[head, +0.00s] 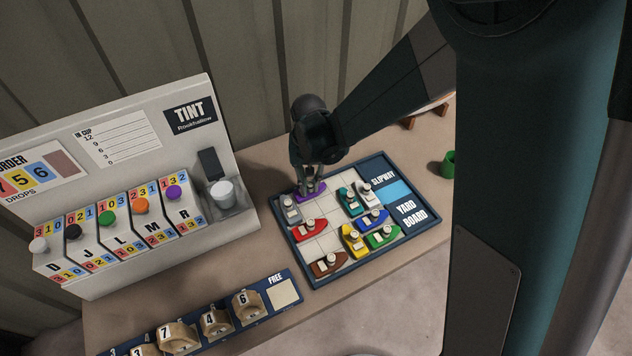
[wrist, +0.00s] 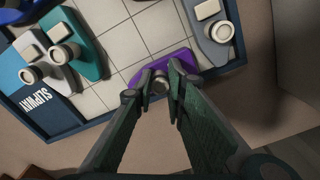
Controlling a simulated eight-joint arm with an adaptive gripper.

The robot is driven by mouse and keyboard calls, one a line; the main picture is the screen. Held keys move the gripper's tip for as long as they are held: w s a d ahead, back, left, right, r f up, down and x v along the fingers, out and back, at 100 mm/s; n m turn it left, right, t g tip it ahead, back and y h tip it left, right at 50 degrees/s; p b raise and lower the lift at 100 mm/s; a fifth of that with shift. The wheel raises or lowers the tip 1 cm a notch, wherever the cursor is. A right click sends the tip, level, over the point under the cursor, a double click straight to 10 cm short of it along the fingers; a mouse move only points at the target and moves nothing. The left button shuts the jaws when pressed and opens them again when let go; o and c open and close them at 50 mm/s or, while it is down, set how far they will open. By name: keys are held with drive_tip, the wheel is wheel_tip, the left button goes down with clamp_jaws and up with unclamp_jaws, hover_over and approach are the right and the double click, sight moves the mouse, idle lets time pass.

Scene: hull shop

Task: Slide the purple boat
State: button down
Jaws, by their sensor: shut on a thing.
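The purple boat (head: 309,191) lies at the far edge of the yard board (head: 318,283). In the wrist view the purple boat (wrist: 178,64) lies along the board's dark rim, with free white squares beside it. My gripper (head: 311,186) points down over this boat. In the wrist view my gripper (wrist: 162,86) has its fingertips shut around the boat's small round post. The fingers cover part of the boat. A grey boat (head: 291,209) sits to the left of the purple one, with a gap between them in the wrist view.
On the board are a red boat (head: 309,229), a brown boat (head: 328,264), a yellow boat (head: 354,240), a green boat (head: 383,237), a blue boat (head: 372,219), a teal boat (head: 350,201) and a white boat (head: 367,194). Squares in the middle are free. The tint machine (head: 190,90) stands left.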

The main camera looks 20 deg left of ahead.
sight(311, 183)
drive_tip(key=c, duration=2.3)
unclamp_jaws()
drive_tip(key=shift+r, duration=0.1)
drive_tip(key=shift+r, duration=5.9)
drive_tip(key=shift+w, duration=0.1)
